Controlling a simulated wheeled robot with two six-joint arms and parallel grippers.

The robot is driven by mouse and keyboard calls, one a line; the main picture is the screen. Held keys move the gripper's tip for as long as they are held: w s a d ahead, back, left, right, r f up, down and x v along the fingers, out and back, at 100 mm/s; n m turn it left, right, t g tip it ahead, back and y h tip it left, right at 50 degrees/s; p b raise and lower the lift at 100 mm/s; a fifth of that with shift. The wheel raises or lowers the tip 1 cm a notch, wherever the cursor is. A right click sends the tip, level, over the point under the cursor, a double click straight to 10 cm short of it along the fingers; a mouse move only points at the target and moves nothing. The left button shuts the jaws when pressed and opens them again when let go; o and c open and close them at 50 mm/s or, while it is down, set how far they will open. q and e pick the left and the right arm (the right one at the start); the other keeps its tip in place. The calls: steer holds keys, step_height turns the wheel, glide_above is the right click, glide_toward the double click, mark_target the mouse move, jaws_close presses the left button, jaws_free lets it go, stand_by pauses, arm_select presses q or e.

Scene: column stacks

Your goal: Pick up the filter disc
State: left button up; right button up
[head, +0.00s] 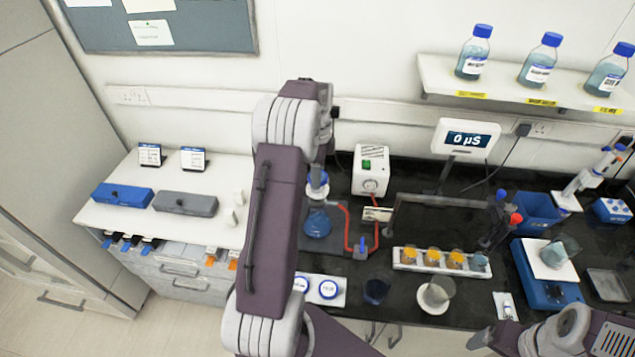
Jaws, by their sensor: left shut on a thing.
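My left arm rises through the middle and bends down at the wall. Its gripper (323,150) is largely hidden behind the arm, above the filter funnel (317,184) on a flask of blue liquid (317,225). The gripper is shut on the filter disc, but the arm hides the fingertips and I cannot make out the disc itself.
A rack of orange-filled beakers (399,258), a beaker on a white disc (436,295) and a blue balance (536,284) stand on the black bench. A pump (371,172) is behind. Blue and grey cases (186,204) lie on the left counter. Bottles (473,54) line the shelf.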

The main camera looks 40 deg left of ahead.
arm_select(q)
steer(key=s+d+r+b, duration=0.3)
steer(key=s+d+r, duration=0.2)
steer(key=d, duration=0.5)
steer(key=shift+s+d+r+b, duration=0.2)
steer(key=shift+r+b, duration=0.2)
steer(key=shift+r, duration=0.85)
